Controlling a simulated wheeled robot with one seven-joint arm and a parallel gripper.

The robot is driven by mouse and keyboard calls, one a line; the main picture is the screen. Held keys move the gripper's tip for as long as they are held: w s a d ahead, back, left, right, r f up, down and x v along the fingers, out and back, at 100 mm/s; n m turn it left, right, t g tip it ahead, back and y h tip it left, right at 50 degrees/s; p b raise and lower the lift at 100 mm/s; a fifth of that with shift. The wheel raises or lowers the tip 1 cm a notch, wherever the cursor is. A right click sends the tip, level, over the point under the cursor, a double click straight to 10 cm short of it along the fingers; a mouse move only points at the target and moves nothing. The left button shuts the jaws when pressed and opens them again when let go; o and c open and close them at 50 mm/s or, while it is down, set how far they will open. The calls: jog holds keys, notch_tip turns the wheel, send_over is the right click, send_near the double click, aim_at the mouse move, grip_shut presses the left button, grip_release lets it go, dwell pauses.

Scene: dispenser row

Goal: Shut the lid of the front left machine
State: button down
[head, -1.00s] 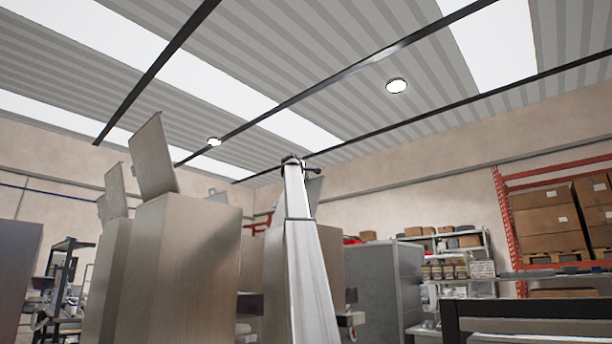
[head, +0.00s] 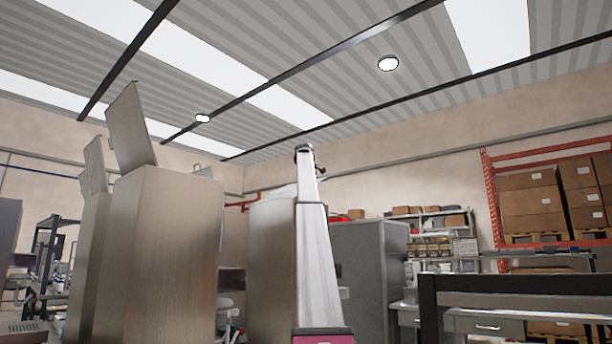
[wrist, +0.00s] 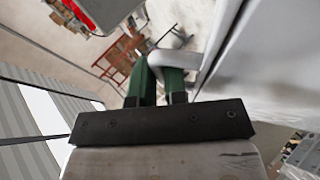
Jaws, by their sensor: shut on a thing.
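In the wrist view, my gripper (wrist: 158,72) has its green fingers shut on a pale, rounded, handle-like bar (wrist: 188,58), beside a large pale panel (wrist: 262,65). I take the bar for a lid handle; the lid's angle is unclear. In the head view my arm rises in front of a tall grey machine (head: 268,250); its gripper end is tiny and mostly hidden. The nearest tall machine on the left (head: 165,250) has its flat lid (head: 130,125) standing open, away from my gripper. I cannot tell for sure which machine is the front left one.
More machines stand behind at the left, one with a raised lid (head: 93,165). A grey cabinet (head: 368,265), a workbench (head: 490,325) and a red rack (head: 490,205) with cartons stand at the right. A dark rail (head: 515,285) crosses the lower right.

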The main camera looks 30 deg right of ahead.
jog(key=shift+w+d, duration=0.25)
jog(key=shift+d, duration=0.35)
jog(key=c, duration=1.2)
grip_release()
jog(key=shift+d+f, duration=0.15)
jog(key=shift+d, duration=0.05)
jog(key=shift+s+a, duration=0.1)
jog(key=shift+a, duration=0.05)
jog(key=shift+a+f, duration=0.1)
jog(key=v, duration=1)
jog(key=shift+s+a+r, duration=0.15)
jog(key=shift+s+r, duration=0.05)
jog(key=shift+s, duration=0.05)
jog(key=shift+s, duration=0.1)
